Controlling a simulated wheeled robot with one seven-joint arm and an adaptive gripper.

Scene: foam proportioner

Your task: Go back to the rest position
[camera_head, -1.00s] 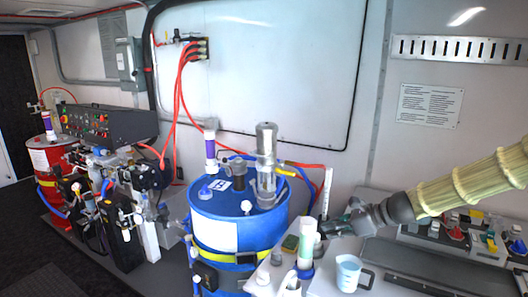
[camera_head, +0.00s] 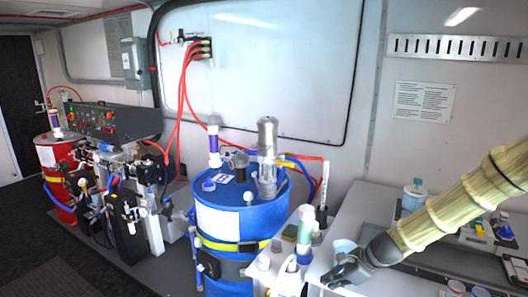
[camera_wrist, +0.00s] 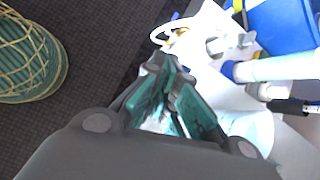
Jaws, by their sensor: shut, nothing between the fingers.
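My gripper (camera_head: 337,277) is at the front edge of the white bench (camera_head: 362,212), low in the head view, with my sleeved arm reaching in from the right. It holds nothing. In the wrist view its teal fingers (camera_wrist: 165,72) are close together over the floor and bench edge. A white cup (camera_head: 344,246) stands just behind the gripper in the head view, partly hidden by it. Whether they touch cannot be told.
A blue drum (camera_head: 268,212) with a metal pump (camera_head: 267,160) stands left of the gripper. A blue-lidded jar (camera_head: 413,196) is behind my arm. Dark floor (camera_head: 75,270) is open at left.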

